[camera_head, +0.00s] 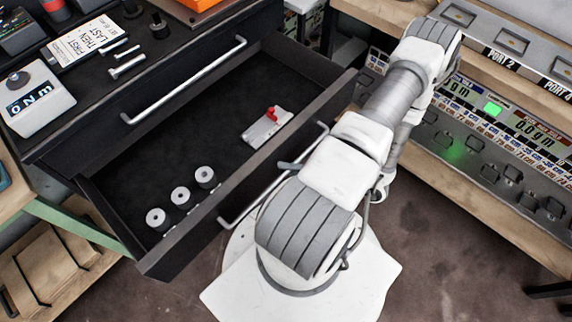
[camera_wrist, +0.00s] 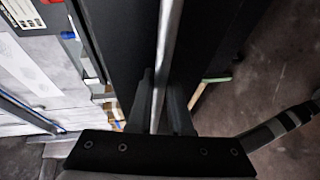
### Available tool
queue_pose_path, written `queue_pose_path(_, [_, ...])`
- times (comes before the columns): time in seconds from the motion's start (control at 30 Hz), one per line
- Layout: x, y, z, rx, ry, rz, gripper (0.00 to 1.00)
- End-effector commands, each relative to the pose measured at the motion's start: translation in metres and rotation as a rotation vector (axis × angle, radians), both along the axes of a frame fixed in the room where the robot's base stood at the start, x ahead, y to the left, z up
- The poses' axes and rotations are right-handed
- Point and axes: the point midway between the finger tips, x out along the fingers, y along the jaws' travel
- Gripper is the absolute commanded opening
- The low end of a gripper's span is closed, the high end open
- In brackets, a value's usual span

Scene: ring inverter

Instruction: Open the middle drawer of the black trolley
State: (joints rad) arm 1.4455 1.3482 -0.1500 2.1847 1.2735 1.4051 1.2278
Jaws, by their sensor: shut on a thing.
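The black trolley (camera_head: 65,150) stands at the left in the head view. Below its upper drawer, a drawer (camera_head: 125,225) is pulled well out, its inside exposed. Its silver bar handle (camera_head: 245,208) runs along the drawer front and is partly hidden by my arm. In the wrist view the handle (camera_wrist: 168,45) passes between the fingers of my gripper (camera_wrist: 160,102), which is shut on it. My arm hides most of the gripper in the head view. The upper drawer, with its own silver handle (camera_head: 185,80), looks closed. Lower drawers are hidden.
Several pale rolls (camera_head: 181,196) and a card with a red part (camera_head: 267,126) lie in the open drawer. A bench with port panels (camera_head: 500,110) stands at the right, close to my arm. A wooden shelf (camera_head: 45,270) is at lower left. Bare floor shows at lower right.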

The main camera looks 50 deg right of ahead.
Motion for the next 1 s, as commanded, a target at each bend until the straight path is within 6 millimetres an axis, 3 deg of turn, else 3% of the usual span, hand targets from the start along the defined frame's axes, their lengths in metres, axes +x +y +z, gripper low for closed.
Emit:
queue_pose_path(0.23, [0.0,-0.001,0.001,-0.001,-0.003,-0.001,0.0])
queue_pose_path(0.27, [0.0,-0.001,0.001,-0.001,-0.003,-0.001,0.19])
queue_pose_path(0.43, [0.0,-0.001,0.0,-0.001,-0.002,0.0,0.47])
queue_pose_path(0.77, [-0.002,-0.002,0.001,-0.002,-0.001,-0.001,0.47])
queue_pose_path(1.0, [-0.034,-0.018,0.008,-0.005,0.0,-0.003,0.47])
